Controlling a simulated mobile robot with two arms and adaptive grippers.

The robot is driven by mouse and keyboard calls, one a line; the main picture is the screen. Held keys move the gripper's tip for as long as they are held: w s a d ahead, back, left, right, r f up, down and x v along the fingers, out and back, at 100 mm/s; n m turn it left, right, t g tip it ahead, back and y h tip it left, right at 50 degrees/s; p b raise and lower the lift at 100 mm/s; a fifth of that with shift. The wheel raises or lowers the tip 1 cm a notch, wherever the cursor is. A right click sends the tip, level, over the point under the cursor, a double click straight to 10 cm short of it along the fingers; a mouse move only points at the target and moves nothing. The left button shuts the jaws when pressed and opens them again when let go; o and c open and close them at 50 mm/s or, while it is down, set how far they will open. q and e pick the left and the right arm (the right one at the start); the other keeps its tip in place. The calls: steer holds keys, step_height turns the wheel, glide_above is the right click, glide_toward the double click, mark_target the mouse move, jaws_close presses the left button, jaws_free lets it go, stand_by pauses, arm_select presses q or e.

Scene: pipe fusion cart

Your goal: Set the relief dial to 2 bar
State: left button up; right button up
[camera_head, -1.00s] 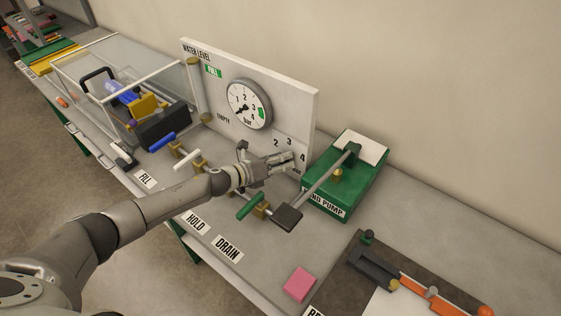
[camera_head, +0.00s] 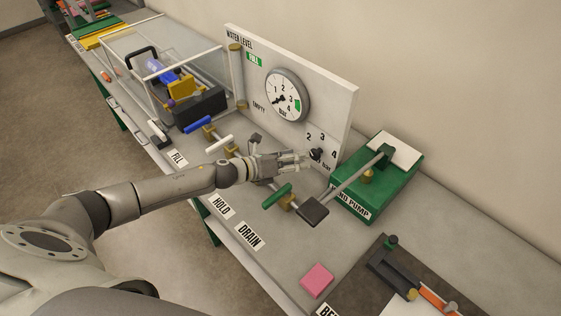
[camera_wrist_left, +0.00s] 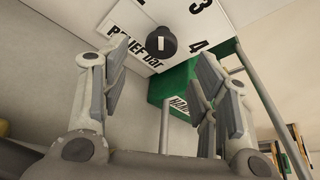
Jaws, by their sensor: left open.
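The relief dial is a small black knob (camera_head: 316,154) low on the white panel (camera_head: 345,110), with 2, 3 and 4 printed around it. In the left wrist view the knob (camera_wrist_left: 161,42) shows a short white mark on its face. I cannot tell for certain which number the mark faces. My left gripper (camera_head: 300,163) is open, just left of the knob in the head view. In the left wrist view the knob appears between and beyond the open fingers, which look clear of it. My right gripper is not in view.
A round gauge (camera_head: 288,95) is above the dial. The green pump (camera_head: 385,170) stands to its right, its handle (camera_head: 350,182) reaching forward near my gripper. Green (camera_head: 277,196), white (camera_head: 219,144) and blue (camera_head: 198,124) valve levers line the bench. A pink block (camera_head: 317,280) lies in front.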

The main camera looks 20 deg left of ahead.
arm_select(q)
steer(key=shift+v, duration=2.75)
